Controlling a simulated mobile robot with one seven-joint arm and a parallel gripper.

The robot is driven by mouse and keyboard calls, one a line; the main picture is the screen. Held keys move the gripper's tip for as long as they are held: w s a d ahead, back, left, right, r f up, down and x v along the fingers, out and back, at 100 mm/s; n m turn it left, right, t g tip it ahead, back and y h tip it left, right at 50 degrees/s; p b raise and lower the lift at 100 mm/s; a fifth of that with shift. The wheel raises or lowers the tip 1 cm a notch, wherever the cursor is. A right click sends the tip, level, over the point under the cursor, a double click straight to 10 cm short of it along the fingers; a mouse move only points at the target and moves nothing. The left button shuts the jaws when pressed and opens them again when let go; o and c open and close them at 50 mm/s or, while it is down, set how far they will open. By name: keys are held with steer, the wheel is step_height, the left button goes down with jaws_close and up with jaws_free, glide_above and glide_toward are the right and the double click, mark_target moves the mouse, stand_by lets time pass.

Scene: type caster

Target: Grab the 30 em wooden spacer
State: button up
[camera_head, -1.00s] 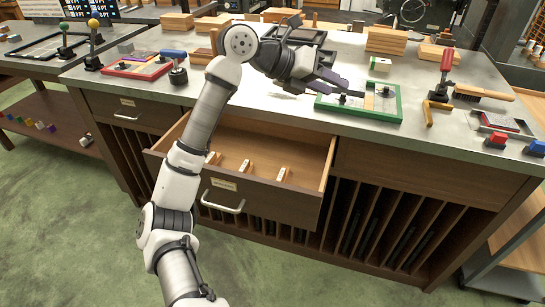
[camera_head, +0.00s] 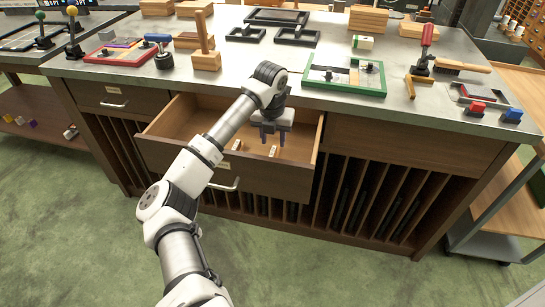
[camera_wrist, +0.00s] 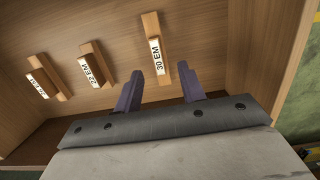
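The 30 em wooden spacer (camera_wrist: 152,26) is a light wood block lying in the open drawer, with a white "30 EM" label on its lower end in the wrist view. In the head view it appears to be the rightmost labelled block (camera_head: 273,151), partly hidden by my gripper. My gripper (camera_wrist: 162,87) is open and empty, its two fingers apart, with the spacer's label just ahead of and between the fingertips. They appear not to touch it. In the head view my gripper (camera_head: 273,138) points down into the drawer.
A 22 em spacer (camera_wrist: 97,65) and another labelled spacer (camera_wrist: 45,78) lie to the left in the same drawer. The drawer walls (camera_head: 318,140) surround them. A green-framed tray (camera_head: 345,88) and other tools stand on the worktop above.

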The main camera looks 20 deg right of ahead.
mark_target(272, 151)
steer(key=shift+w+f+p, duration=0.2)
steer(key=shift+f+p, duration=0.2)
steer(key=shift+f, duration=0.9)
steer(key=shift+w+f+p, duration=0.2)
steer(key=shift+f+p, duration=0.15)
steer(key=shift+f, duration=0.95)
jaws_close()
